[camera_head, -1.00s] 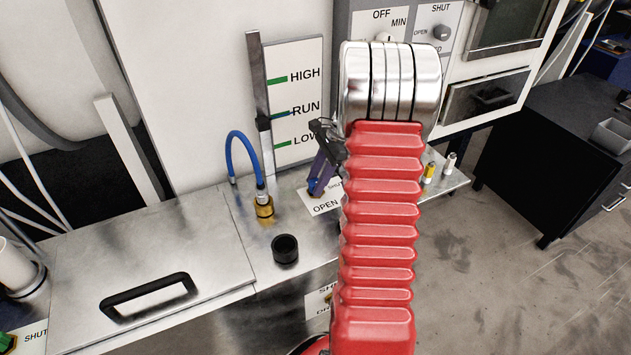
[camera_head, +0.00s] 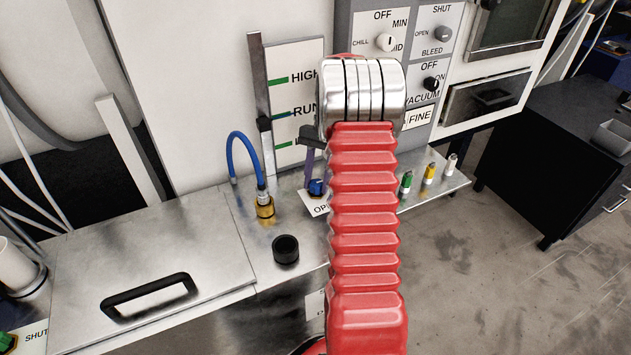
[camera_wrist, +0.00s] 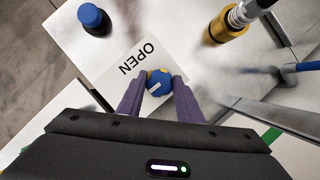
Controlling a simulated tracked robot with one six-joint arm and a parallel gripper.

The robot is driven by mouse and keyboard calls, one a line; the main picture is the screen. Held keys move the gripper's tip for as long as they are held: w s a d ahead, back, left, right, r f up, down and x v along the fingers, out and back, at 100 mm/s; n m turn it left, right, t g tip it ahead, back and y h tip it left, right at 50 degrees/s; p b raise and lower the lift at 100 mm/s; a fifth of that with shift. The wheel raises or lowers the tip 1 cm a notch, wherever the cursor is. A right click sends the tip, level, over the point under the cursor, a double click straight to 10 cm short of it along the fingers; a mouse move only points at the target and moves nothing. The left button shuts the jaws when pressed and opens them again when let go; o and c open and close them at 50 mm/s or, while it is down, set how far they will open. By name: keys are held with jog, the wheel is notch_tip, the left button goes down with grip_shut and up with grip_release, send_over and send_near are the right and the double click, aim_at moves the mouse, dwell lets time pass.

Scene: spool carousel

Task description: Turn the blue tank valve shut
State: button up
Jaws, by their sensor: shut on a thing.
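The blue tank valve (camera_head: 317,187) is a small round knob on the steel counter, beside a white label marked OPEN. In the wrist view the valve (camera_wrist: 158,84) shows a white mark and some brass around its edge. My gripper (camera_wrist: 160,80) has two purple fingers, one on each side of the knob, shut on it. In the head view my gripper (camera_head: 311,176) comes down on the valve from above. My red arm hides the right part of the label and any SHUT marking.
A brass fitting (camera_head: 264,207) with a blue hose and a black cup (camera_head: 286,249) stand left of the valve. A blue capped piece (camera_wrist: 94,19) is near the label. Green (camera_head: 406,182), yellow and white vials stand right of my arm. A level gauge (camera_head: 297,92) rises behind.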

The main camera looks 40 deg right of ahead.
aim_at(316, 181)
jog(key=shift+w+r+n, duration=0.1)
jog(key=shift+w+n, duration=0.15)
jog(key=shift+n, duration=0.15)
jog(key=o, duration=0.8)
jog(key=shift+o, duration=1.2)
jog(key=shift+s, duration=0.1)
notch_tip(316, 181, up, 10)
